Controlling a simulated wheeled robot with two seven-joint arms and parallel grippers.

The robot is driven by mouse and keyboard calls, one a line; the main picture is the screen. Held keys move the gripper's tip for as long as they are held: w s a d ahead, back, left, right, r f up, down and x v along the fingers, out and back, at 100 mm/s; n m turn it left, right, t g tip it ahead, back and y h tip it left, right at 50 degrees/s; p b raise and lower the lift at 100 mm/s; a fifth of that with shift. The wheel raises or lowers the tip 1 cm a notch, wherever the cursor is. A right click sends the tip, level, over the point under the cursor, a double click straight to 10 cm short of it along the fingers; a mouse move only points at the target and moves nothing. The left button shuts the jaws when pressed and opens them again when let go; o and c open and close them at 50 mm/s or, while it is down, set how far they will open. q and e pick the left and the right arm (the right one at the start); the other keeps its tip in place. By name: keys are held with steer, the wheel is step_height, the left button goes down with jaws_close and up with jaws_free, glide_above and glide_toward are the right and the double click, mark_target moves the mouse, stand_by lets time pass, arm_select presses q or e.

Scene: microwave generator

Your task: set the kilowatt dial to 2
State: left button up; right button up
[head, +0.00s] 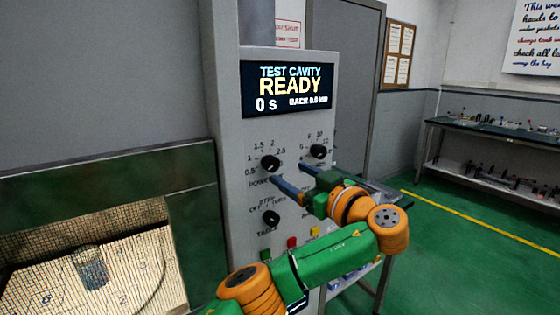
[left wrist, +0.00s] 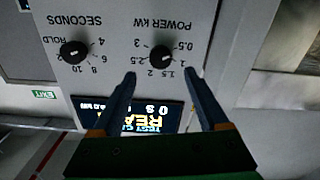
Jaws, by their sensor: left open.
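The kilowatt dial, a black knob labelled POWER kW (head: 270,163), is on the grey control panel (head: 330,80). It also shows near the centre of the left wrist view (left wrist: 162,57), which is upside down. A pale mark on the knob seems to point near 1; the exact setting is hard to read. My left gripper (head: 288,172) is open in front of the panel, below and right of the dial in the head view. In the left wrist view its fingertips (left wrist: 160,73) straddle the dial's line, apparently short of the knob. Nothing is between them. My right gripper is not in view.
A SECONDS knob (head: 318,151) is to the right, and another knob (head: 271,217) is below. Coloured buttons (head: 291,242) sit lower. The display (head: 288,88) reads READY. A mesh-fronted cavity (head: 90,260) holding a glass (head: 91,267) is at the left.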

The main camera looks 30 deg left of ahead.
mark_target(274, 165)
arm_select(q)
steer(key=p+x, duration=0.5)
steer(key=x, duration=0.2)
steer(key=shift+a+r, duration=0.1)
steer(key=shift+a, duration=0.1)
